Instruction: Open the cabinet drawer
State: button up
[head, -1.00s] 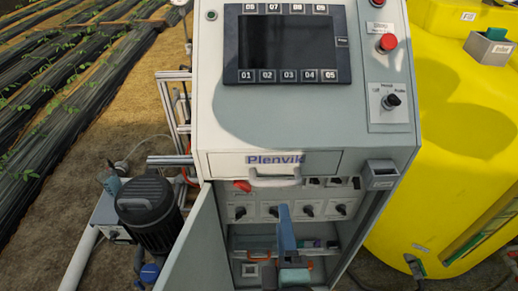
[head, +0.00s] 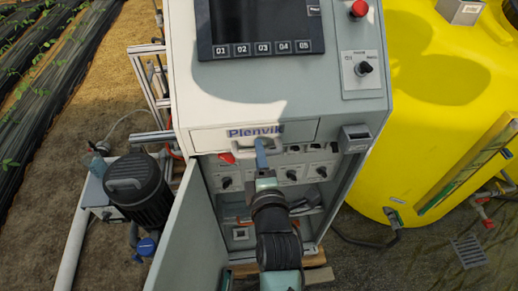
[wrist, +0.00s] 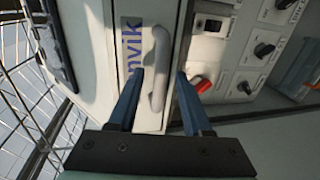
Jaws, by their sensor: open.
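The cabinet drawer (head: 292,131) is a shallow white front marked "Plenvik", flush with the grey cabinet below the sloped panel. Its pale bar handle shows in the wrist view (wrist: 158,70). In the head view my gripper (head: 261,150) is at the drawer front and covers part of the handle. In the wrist view my gripper (wrist: 157,82) is open, with one blue finger on each side of the handle. The handle lies between the fingers, and I see no clear contact. The drawer looks shut.
Below the drawer, a compartment holds knobs and a red switch (head: 227,158). The cabinet door (head: 188,235) stands open at the left. A dark pump (head: 138,190) is left of it, a yellow tank (head: 430,120) right. A small grey box (head: 355,138) sits right of the drawer.

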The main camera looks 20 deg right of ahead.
jog(key=shift+w+d+f, duration=0.15)
jog(key=shift+w+d, duration=0.05)
jog(key=shift+w, duration=0.5)
grip_shut()
dwell(1.1)
